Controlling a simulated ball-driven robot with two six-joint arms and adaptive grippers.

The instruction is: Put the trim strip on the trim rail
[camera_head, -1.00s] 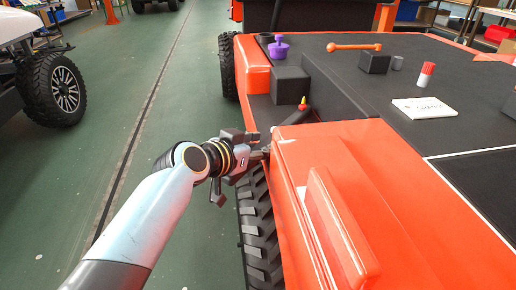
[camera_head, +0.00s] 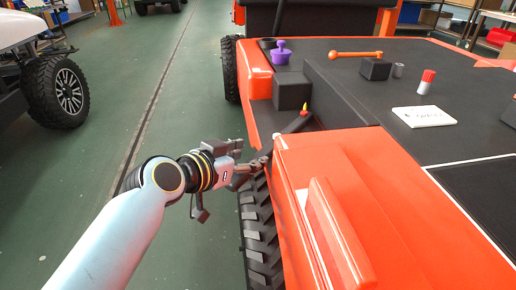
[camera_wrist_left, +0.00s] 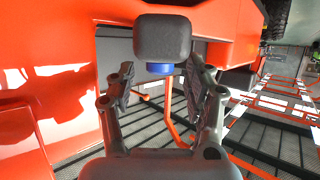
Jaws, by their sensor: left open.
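My left gripper (camera_head: 258,165) is open beside the orange vehicle, above the black front tire (camera_head: 262,235) and near the fender's edge. Its two spread fingers also show in the left wrist view (camera_wrist_left: 161,80), with nothing clearly held between them. A dark rounded block (camera_wrist_left: 162,38) with a blue band below it shows just beyond the fingertips. A raised orange ridge (camera_head: 335,235) runs along the fender top; I cannot tell whether it is the trim rail. I cannot surely pick out the trim strip. My right gripper is out of view.
The orange body (camera_head: 390,215) stands close to my gripper's right. On the dark deck are a black box (camera_head: 292,88), a purple knob (camera_head: 281,52), an orange bar (camera_head: 355,50), a red-capped cylinder (camera_head: 426,82) and a white card (camera_head: 424,116).

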